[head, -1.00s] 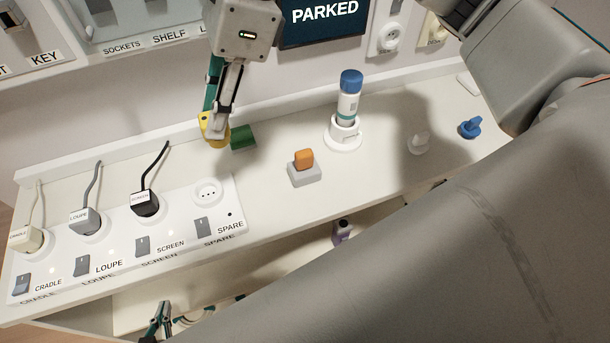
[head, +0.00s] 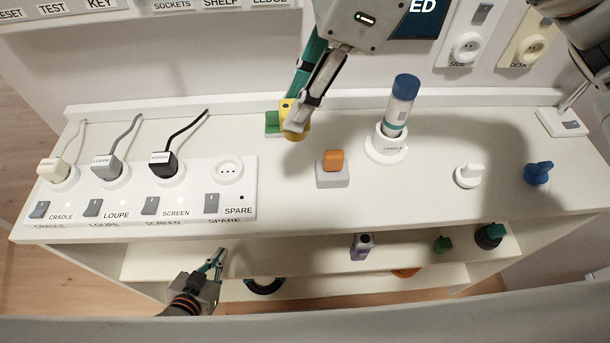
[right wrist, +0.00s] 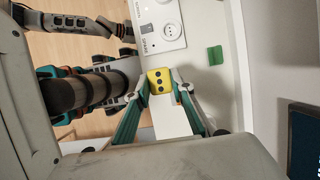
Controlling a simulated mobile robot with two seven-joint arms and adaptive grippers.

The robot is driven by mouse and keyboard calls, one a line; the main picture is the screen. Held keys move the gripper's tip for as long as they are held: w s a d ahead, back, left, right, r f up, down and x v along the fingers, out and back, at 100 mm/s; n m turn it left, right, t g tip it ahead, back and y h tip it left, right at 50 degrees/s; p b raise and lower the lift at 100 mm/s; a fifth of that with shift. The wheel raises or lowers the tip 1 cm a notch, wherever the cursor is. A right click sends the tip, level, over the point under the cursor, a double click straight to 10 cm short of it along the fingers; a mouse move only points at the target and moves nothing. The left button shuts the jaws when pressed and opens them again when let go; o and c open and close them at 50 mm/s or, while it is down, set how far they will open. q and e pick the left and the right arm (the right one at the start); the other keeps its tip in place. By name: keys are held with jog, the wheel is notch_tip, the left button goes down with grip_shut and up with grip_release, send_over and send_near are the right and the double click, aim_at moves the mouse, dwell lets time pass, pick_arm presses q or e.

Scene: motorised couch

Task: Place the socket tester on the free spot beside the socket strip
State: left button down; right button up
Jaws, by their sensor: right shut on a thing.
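The socket tester is the yellow block with dark round holes (right wrist: 160,80), seen also in the head view (head: 293,122). My right gripper (head: 291,112) is shut on it, one finger on each side in the right wrist view. It is near the desk's back, right of the strip; whether it touches the desk is unclear. The white socket strip (head: 130,212) has plugs labelled cradle, loupe and screen; its spare socket (head: 228,170) is empty. Bare desk (head: 285,190) lies right of the strip. My left gripper (head: 217,262) is low before the desk, its opening unclear.
A green block (head: 272,122) sits just beside the tester. An orange-topped grey block (head: 333,172), a blue-capped bottle in a white holder (head: 386,147), a white knob (head: 468,175) and a blue knob (head: 538,172) stand to the right. Shelves below hold small items.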

notch_tip(320, 180, down, 16)
jog(key=shift+f+p, duration=0.1)
jog(key=shift+p, duration=0.3)
jog(key=shift+f, duration=0.15)
jog(key=o, duration=1.1)
jog(key=shift+w+d+r, duration=0.1)
jog(key=shift+d+r, duration=0.05)
jog(key=shift+r, duration=0.45)
jog(key=b+v, duration=0.1)
jog(key=v, duration=1)
